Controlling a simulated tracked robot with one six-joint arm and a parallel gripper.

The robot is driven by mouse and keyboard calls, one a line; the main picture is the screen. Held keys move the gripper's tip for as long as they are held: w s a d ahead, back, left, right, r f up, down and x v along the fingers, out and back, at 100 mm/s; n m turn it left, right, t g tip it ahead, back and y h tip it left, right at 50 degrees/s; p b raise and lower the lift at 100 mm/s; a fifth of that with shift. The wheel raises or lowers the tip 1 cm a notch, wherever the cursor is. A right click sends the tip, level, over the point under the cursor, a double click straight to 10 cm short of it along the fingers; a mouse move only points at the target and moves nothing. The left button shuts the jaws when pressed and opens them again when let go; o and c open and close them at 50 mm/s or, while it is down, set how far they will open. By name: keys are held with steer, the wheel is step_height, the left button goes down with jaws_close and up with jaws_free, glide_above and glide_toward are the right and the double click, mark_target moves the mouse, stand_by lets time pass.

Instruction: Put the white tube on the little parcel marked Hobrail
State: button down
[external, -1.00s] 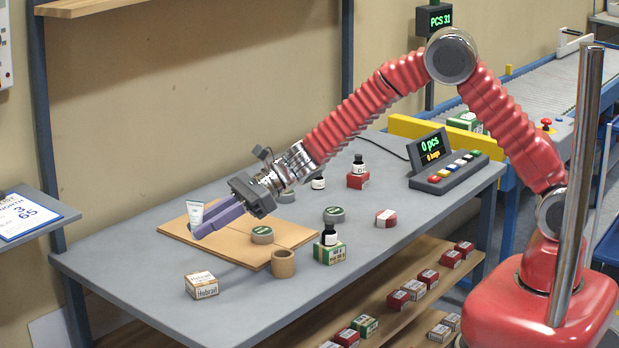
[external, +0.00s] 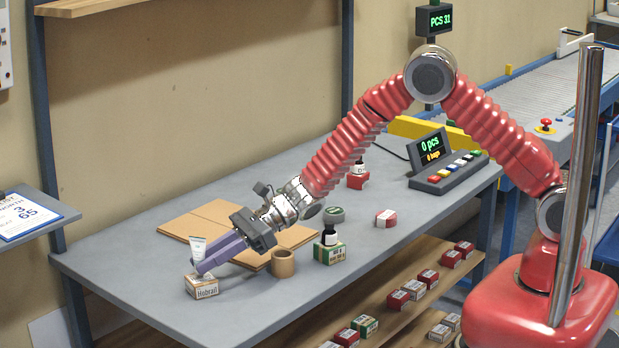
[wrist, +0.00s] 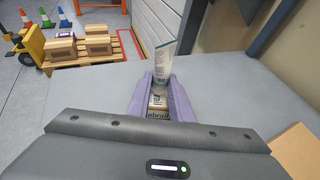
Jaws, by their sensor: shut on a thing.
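The white tube (external: 198,247) is upright between the purple fingers of my gripper (external: 205,266), which is shut on it. The Hobrail parcel (external: 203,291), a small white and tan box, lies on the table directly below the fingertips. In the external view the tube's lower end is at the parcel's top, partly hidden by the fingers; I cannot tell whether they touch. In the wrist view the tube (wrist: 164,68) stands between the fingertips, tilted slightly, with the parcel (wrist: 158,107) showing between the fingers.
A cardboard sheet (external: 187,225) lies behind my gripper. A tan tape roll (external: 283,263) and a green-white box (external: 329,252) with a dark bottle (external: 329,235) on it stand to the right. The table (external: 150,310) in front of the parcel is clear.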

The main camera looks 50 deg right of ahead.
steer(key=shift+f, duration=0.6)
steer(key=c, duration=1.6)
jaws_free()
steer(key=shift+f, duration=0.1)
steer(key=v, duration=1.2)
steer(key=shift+s, duration=0.1)
